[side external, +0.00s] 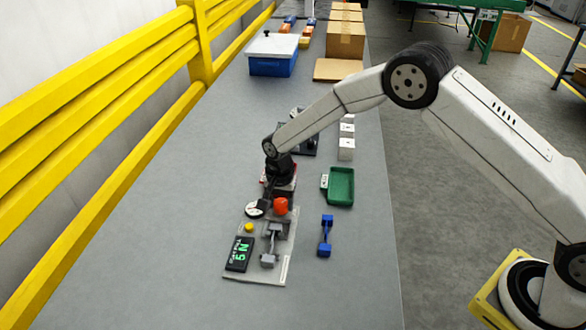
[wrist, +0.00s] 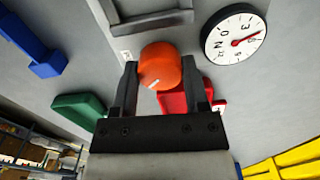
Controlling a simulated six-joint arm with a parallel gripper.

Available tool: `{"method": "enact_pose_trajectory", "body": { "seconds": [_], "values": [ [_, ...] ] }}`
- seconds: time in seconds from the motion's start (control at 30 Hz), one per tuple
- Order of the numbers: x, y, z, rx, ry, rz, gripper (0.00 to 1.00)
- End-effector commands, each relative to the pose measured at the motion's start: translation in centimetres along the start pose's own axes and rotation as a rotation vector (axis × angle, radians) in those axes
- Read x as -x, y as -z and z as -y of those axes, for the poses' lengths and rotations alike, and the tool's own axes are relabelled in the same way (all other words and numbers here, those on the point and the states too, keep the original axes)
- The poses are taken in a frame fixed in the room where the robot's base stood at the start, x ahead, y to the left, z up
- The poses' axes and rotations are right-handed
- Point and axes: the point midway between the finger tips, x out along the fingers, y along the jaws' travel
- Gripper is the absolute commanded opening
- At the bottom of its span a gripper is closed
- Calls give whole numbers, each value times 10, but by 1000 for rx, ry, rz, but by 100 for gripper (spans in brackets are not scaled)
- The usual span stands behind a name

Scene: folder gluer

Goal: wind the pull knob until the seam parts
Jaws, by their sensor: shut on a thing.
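The orange-red pull knob (side external: 281,206) stands at the far end of a light grey test plate (side external: 252,275). In the wrist view the knob (wrist: 160,64), with a short white mark on its face, sits between the two fingers of my gripper (wrist: 160,82), which is shut on it. Two grey clamps (side external: 269,260) stand on the plate in front of the knob. A round white dial (wrist: 234,36) with a red needle is beside the knob. A black display (side external: 239,254) shows a green "5 N". I cannot make out the seam between the clamps.
A yellow button (side external: 249,227) is on the plate. A blue piece (side external: 325,236) and a green tray (side external: 340,187) lie to the right. White blocks (side external: 346,148) stand farther back. The bench left of the plate is clear up to the yellow rail (side external: 150,130).

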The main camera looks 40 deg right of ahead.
Motion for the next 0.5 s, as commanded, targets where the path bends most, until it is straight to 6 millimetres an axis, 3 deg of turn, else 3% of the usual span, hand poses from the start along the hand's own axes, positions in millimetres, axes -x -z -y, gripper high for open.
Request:
{"method": "enact_pose_trajectory", "body": {
  "seconds": [0.5],
  "values": [
    [1,0,0,-193,1,-1,0]
  ]
}}
